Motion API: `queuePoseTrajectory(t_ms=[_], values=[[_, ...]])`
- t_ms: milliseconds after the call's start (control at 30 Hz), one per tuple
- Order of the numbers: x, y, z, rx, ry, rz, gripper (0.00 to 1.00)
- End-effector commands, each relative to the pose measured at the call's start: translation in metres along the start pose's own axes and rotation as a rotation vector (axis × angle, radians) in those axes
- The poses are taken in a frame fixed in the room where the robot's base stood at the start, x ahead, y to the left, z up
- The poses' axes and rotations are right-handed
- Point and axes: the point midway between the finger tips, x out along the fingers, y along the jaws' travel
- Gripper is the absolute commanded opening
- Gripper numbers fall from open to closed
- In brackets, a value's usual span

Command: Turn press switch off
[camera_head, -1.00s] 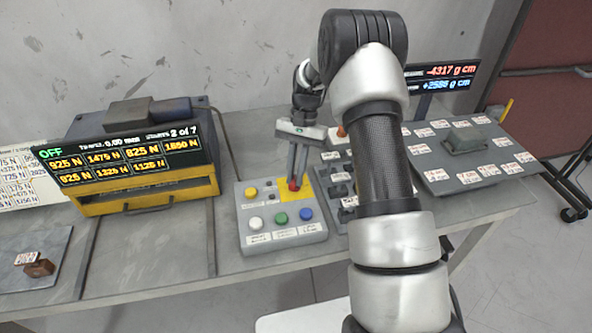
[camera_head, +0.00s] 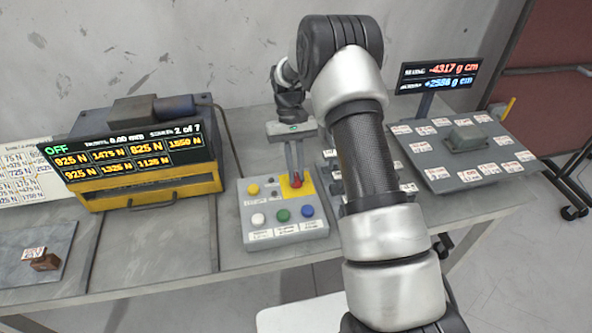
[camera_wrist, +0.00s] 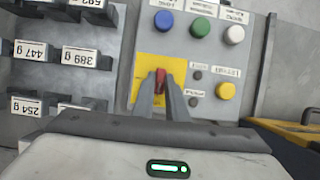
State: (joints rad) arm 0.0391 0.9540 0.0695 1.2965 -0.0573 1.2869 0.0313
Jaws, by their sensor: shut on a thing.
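The control box (camera_head: 262,214) has a yellow plate (camera_head: 304,190) at its upper right with a red switch (camera_head: 297,181) on it. My gripper (camera_head: 296,176) reaches down over the box, with its fingertips at the red switch. In the wrist view, my gripper (camera_wrist: 161,92) is shut on the red switch (camera_wrist: 160,78), which shows between the two fingertips over the yellow plate (camera_wrist: 150,66). The fingers hide part of the switch. The press display (camera_head: 125,150) reads "OFF" in green.
White, green and blue buttons line the box front, with a yellow button (camera_head: 253,189) behind them. Labelled weights (camera_wrist: 80,57) stand beside the box. The yellow press (camera_head: 150,190) is at left; a monitor (camera_head: 438,75) and a plate with labels are at right.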

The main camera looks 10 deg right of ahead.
Motion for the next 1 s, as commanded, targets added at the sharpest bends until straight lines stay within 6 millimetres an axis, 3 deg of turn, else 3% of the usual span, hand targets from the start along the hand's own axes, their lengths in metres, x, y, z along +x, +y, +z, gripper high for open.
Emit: queuePoseTrajectory(t_ms=[400, 433, 533, 833, 1000], values=[[-0.001, 0.0, -0.001, -0.008, 0.005, 0.004, 0.0], [-0.001, 0.0, -0.001, -0.008, 0.005, 0.004, 0.16], [-0.001, 0.0, -0.001, -0.008, 0.004, 0.004, 0.31], [-0.001, 0.0, 0.0, -0.007, 0.002, 0.003, 0.31], [-0.017, 0.0, -0.001, -0.006, 0.004, 0.003, 0.31]])
